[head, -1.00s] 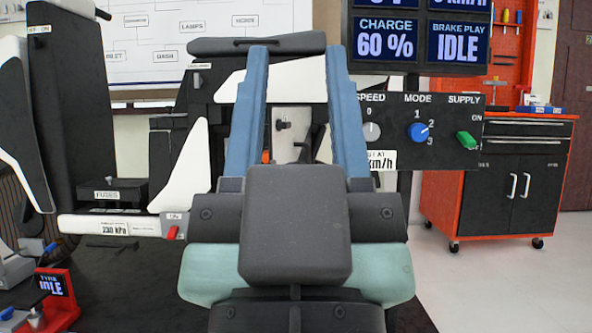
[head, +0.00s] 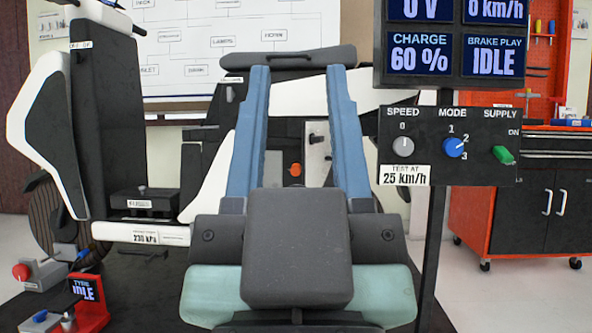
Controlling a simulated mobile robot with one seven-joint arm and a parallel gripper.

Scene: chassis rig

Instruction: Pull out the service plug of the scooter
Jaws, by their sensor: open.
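The black and white scooter (head: 103,115) stands ahead, its front column at the left and its rear body under the dark seat (head: 288,58). An orange round knob (head: 295,169), which looks like the service plug, sits on the rear body. A white panel with a dark knob (head: 317,139) is just right of it. My gripper (head: 299,82) points forward, its two long blue fingers wide apart with nothing between them. The orange knob appears between the fingers in the picture; I see no contact, and depth is hard to judge. My gripper hides part of the scooter's lower body.
A control console (head: 447,178) with knobs and a green switch stands on a post close at right, under a display (head: 452,62). A red cabinet (head: 485,222) is behind it. A small red tyre stand (head: 88,300) is at lower left. Floor at right is clear.

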